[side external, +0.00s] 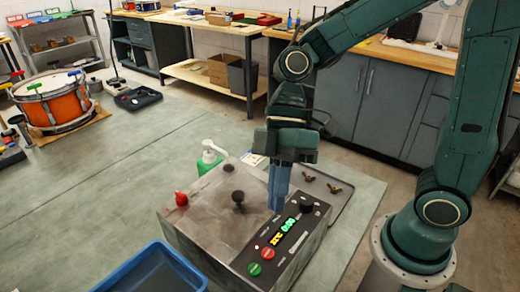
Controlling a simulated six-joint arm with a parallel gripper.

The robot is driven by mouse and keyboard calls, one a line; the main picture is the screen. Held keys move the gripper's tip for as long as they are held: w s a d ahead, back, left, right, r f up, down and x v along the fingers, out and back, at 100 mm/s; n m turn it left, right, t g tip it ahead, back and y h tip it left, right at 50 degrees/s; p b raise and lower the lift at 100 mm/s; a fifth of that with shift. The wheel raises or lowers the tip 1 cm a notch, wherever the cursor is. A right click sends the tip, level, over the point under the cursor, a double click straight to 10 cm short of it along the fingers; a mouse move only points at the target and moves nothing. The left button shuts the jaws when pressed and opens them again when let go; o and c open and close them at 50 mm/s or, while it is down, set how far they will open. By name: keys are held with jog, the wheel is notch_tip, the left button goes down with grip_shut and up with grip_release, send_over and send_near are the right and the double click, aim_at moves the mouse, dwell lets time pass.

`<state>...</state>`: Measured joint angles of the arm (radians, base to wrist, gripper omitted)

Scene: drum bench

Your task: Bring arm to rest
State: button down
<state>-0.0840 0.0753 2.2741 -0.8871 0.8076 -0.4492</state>
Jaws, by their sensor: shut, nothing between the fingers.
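My gripper (276,207) hangs from the green arm with its blue fingers together, pointing down and empty. In the side external view the fingertips overlap the control panel of a steel box (215,212), just left of the panel's black knob (307,204). I cannot tell whether they touch the panel or stay above it. The panel has a lit display (283,232), a red button (268,254) and a green button (254,269). A black knob (238,197) stands on the box's top and a red knob (181,199) at its left corner.
A blue bin (152,272) stands at the front. A green pump bottle (209,158) is behind the box. A grey tray (345,192) with wing-nut-like parts lies right of it. An orange drum (52,101) is far left. The bench's left middle is clear.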

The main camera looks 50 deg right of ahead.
jog(key=s+d+r+m+t+h, duration=0.2)
jog(key=d+r+m+t+h, duration=0.1)
jog(key=d+m, duration=0.3)
jog(key=s+d+r+m+t+h, duration=0.3)
jog(key=d+m+t, duration=0.2)
jog(key=d, duration=0.6)
jog(key=m, duration=0.2)
jog(key=shift+s+d+r+m+t, duration=0.15)
jog(key=shift+d+r+m+t, duration=0.15)
jog(key=shift+r, duration=0.1)
